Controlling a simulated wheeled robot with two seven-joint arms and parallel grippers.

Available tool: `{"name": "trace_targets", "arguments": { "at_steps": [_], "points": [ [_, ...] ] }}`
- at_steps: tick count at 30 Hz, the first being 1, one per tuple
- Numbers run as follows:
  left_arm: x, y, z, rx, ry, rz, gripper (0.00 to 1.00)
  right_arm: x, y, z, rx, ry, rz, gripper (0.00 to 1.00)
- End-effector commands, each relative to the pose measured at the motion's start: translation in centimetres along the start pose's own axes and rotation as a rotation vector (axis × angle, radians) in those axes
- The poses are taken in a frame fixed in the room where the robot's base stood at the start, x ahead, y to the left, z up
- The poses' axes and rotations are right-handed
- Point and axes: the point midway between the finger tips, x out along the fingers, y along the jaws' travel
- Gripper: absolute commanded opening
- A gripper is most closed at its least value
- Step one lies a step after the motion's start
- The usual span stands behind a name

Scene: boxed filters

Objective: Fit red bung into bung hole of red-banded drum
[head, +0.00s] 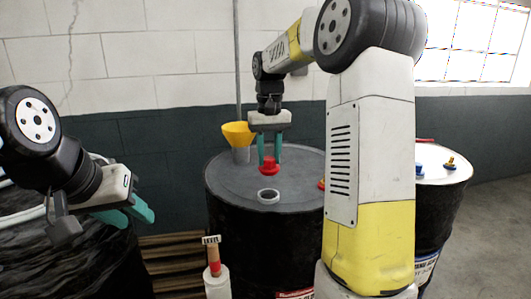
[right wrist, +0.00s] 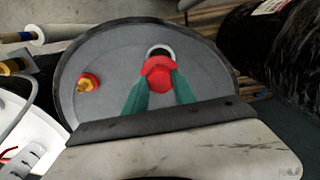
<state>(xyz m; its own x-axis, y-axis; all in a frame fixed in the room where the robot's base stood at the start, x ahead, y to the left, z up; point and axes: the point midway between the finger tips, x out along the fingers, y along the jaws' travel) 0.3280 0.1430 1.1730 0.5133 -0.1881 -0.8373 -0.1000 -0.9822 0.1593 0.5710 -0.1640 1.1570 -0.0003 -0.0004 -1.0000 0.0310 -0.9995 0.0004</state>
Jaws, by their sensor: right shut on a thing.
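The red bung (head: 269,168) is between the teal fingers of my right gripper (head: 269,160), which is shut on it. It also shows in the right wrist view (right wrist: 158,76). The drum (head: 225,178) is black with a grey top, and a bit of red label shows low on its front. The bung hole (head: 268,196) is a pale-rimmed ring on that top, nearer the head camera than the bung. In the right wrist view the hole (right wrist: 160,50) shows just beyond the bung, partly covered by it. My left gripper (head: 136,214) is open and empty, left of the drum.
A yellow funnel (head: 238,134) stands at the drum's back left. A red and yellow fitting (right wrist: 88,83) sits on the drum top. Another drum (head: 440,165) with small fittings stands at right. My right arm hides part of the drum.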

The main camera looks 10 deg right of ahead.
Motion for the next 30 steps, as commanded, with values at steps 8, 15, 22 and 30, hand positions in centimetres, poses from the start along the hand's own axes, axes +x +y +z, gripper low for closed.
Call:
{"name": "trace_targets", "arguments": {
  "at_steps": [8, 15, 22, 30],
  "points": [
    [0.0, 0.0, 0.0, 0.0, 0.0, 0.0, 0.36, 0.0, -0.1, 0.1, -0.004, 0.0, 0.0, 0.0],
    [0.0, 0.0, 0.0, 0.0, 0.0, 0.0, 0.36, 0.5, -0.1, 0.1, -0.003, 0.0, 0.0, 0.0],
    [0.0, 0.0, 0.0, 0.0, 0.0, 0.0, 0.36, 2.5, -0.1, 0.1, -0.003, -0.002, 0.001, 0.0],
    [0.0, 0.0, 0.0, 0.0, 0.0, 0.0, 0.36, 4.8, -0.1, 0.1, -0.004, -0.002, 0.001, 0.0]
  ]
}}
